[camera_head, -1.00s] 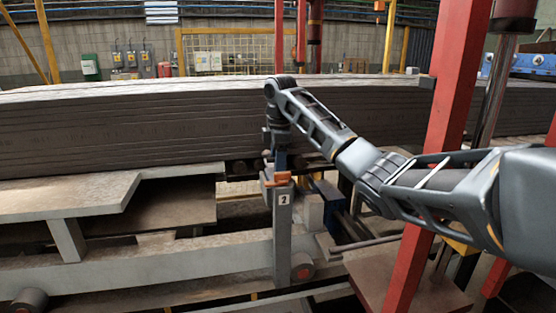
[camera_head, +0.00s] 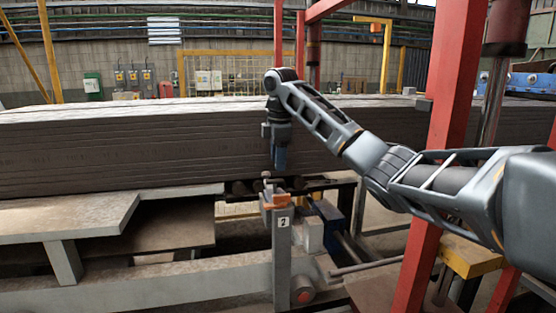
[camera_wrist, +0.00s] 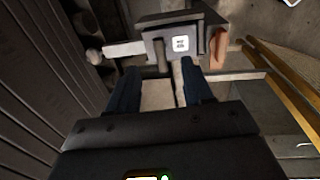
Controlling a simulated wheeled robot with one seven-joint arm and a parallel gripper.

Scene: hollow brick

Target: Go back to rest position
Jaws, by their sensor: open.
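My gripper (camera_head: 279,166) points down at the end of my raised arm. It hangs just above the grey post (camera_head: 283,252) with the "2" label (camera_head: 283,224) and the orange-brown piece (camera_head: 276,202) at its top. In the wrist view, the two blue fingers of my gripper (camera_wrist: 160,78) are apart with nothing held between them. The post's head (camera_wrist: 200,35), with a white tag (camera_wrist: 181,44), shows beyond the fingertips, and the orange-brown piece (camera_wrist: 219,48) is on its right.
A long stack of dark slabs (camera_head: 120,150) runs behind my gripper, close to it. A red column (camera_head: 440,150) stands behind my forearm on the right. A grey frame (camera_head: 150,285) fills the lower left. Open space lies above the stack.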

